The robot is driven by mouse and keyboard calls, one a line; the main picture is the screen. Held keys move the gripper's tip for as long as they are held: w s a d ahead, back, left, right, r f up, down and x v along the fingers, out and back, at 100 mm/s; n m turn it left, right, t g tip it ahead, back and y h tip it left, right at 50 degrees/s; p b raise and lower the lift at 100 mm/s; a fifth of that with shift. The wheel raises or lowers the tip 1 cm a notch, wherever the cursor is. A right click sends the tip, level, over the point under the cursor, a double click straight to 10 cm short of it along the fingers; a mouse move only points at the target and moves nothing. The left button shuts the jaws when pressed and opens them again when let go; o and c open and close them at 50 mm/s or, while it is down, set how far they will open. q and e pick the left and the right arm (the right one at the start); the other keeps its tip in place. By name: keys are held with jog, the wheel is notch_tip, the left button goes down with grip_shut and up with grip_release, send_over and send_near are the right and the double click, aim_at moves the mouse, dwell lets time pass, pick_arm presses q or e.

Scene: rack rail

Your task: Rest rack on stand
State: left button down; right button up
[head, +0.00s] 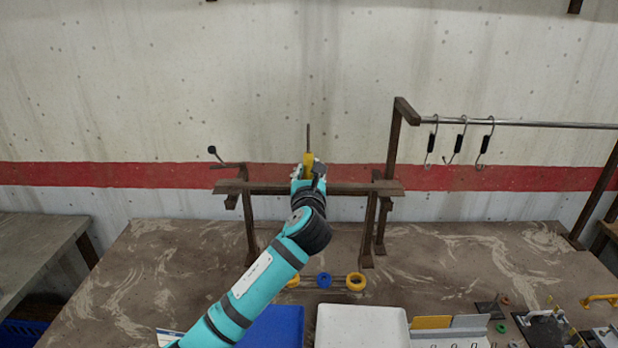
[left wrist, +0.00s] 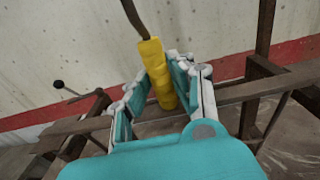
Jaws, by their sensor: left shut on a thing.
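My left gripper (head: 309,174) is shut on a yellow handle (head: 309,158) with a thin dark rod standing up from it. In the left wrist view the yellow handle (left wrist: 157,72) sits between the two fingers, slightly tilted, and its dark rod bends at the top. A brown frame (head: 250,230), the likely stand, rises from the table on upright posts. A long brown crossbar (head: 350,188) lies across it, behind and below my gripper. I cannot tell which part is the rack, or whether the handle touches the crossbar. My right gripper is not in view.
Several black hooks (head: 462,140) hang on a metal rail (head: 540,124) at the right. A blue tray (head: 275,330) and a white tray (head: 362,328) stand at the front. The table's left side is clear.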

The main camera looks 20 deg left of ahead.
pick_arm(q)
jog(key=shift+w+a+f+b, duration=0.35)
jog(key=shift+w+b, duration=0.55)
jog(key=shift+w, duration=0.2)
jog(key=shift+w+a+f+b, duration=0.25)
jog(key=shift+w+f+b, duration=0.1)
jog(key=shift+w+b, duration=0.6)
jog(key=shift+w+a+f+b, duration=0.35)
jog(key=shift+w+b, duration=0.45)
jog(key=shift+w, duration=0.4)
jog(key=shift+f, duration=0.3)
jog(key=c, duration=1.1)
grip_release()
jog(key=shift+s+d, duration=0.1)
jog(key=shift+s, duration=0.05)
jog(key=o, duration=0.3)
jog(key=shift+f, duration=0.25)
jog(key=shift+r, duration=0.15)
